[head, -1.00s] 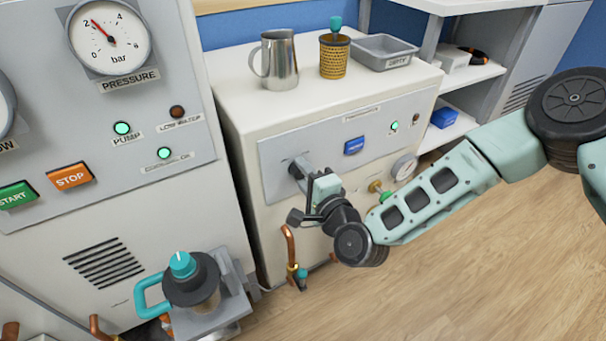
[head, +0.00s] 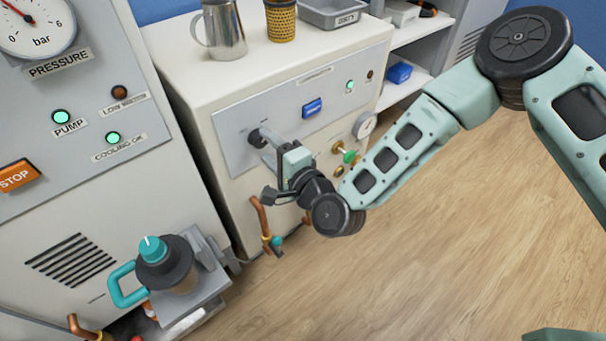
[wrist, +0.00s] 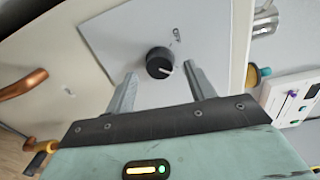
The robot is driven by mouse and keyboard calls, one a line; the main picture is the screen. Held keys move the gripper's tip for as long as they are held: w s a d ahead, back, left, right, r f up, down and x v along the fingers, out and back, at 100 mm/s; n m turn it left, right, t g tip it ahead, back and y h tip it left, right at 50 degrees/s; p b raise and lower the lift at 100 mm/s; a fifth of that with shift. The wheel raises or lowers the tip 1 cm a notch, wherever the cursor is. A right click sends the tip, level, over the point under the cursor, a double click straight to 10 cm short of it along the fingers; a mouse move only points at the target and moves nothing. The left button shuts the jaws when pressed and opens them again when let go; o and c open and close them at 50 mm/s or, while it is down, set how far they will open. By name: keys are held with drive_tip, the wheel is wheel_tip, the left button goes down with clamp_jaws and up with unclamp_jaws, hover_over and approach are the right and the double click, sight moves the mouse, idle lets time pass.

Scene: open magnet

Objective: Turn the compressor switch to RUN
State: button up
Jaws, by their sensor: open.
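The compressor switch is a round black knob (head: 257,137) at the left of the grey panel on the cream compressor cabinet. In the wrist view the knob (wrist: 159,62) has a white pointer line aimed toward lower right, and a small mark sits above it on the panel. My gripper (head: 268,143) is in front of the knob. In the wrist view my gripper (wrist: 161,76) is open and empty, one finger to each side of the knob's line; the knob looks just beyond the fingertips. I cannot see contact. The position lettering is not readable.
A blue button (head: 312,108) and a lit green lamp (head: 350,86) are on the same panel. A gauge (head: 364,125) and copper pipe (head: 260,222) are nearby. A metal jug (head: 222,32) stands on top. Open wooden floor (head: 430,250) lies to the right.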

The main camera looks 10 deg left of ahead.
drive_tip(key=p+v, duration=0.1)
drive_tip(key=v, duration=1.3)
drive_tip(key=shift+s+d+p, duration=0.3)
drive_tip(key=s+d+r+n+g+h, duration=0.5)
drive_tip(key=d+r+n+g+h, duration=0.1)
drive_tip(key=d+r+n, duration=0.25)
drive_tip(key=s+d+r+n+g+h, duration=0.55)
drive_tip(key=d+r+n, duration=0.2)
drive_tip(key=d, duration=0.25)
wheel_tip(320, 180, up, 24)
drive_tip(key=h+p, duration=0.1)
drive_tip(key=p, duration=2.4)
drive_tip(key=shift+s+r+n, duration=0.2)
drive_tip(key=shift+s+n, duration=0.2)
drive_tip(key=shift+s, duration=0.1)
